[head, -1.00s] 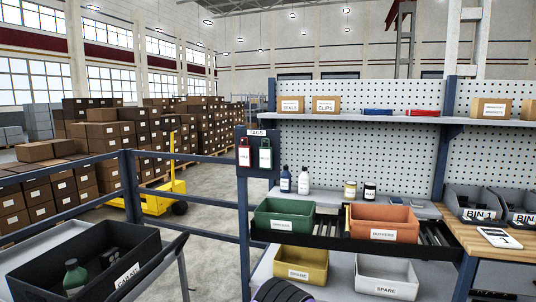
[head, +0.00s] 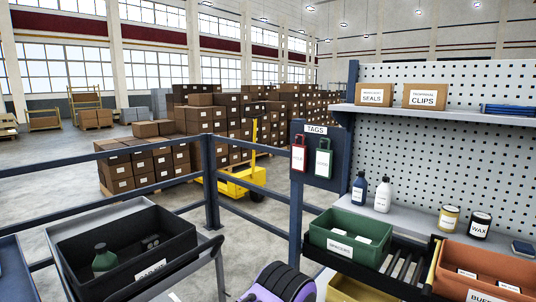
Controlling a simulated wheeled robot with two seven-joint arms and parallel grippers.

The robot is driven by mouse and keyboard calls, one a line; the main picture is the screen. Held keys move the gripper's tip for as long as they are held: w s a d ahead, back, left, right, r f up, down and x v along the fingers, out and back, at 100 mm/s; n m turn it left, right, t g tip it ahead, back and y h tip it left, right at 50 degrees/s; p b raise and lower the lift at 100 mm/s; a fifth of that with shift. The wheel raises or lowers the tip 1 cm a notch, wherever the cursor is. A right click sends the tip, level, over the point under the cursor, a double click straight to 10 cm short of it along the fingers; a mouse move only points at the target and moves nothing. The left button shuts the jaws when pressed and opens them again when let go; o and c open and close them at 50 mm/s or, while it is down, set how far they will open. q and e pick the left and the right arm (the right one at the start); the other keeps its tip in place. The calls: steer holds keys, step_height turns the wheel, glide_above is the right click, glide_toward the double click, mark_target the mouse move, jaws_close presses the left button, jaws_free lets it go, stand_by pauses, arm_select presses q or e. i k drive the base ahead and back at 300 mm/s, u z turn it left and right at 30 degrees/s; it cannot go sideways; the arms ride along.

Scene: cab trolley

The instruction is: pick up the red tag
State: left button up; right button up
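The red tag (head: 299,156) hangs upright on the dark tag board (head: 339,150) under a "TAGS" label, on the left end post of the shelf unit. The green tag (head: 323,160) hangs just to its right on the same board. Both have white faces; the print is too small to read surely. A dark ribbed and purple part, probably of my own arm, shows at the bottom centre, well below the tags. No gripper fingers can be made out, and nothing touches the red tag.
A black crate (head: 185,229) with a green bottle (head: 104,258) stands on a trolley at the lower left. A green bin (head: 331,246) and an orange bin (head: 455,266) sit at the lower right. Blue rails (head: 210,185) run left of the tag post. Two bottles (head: 382,197) stand on the shelf.

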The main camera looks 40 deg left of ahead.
mark_target(299, 152)
steer(key=u, duration=0.95)
steer(key=i, duration=0.85)
steer(key=u, duration=0.85)
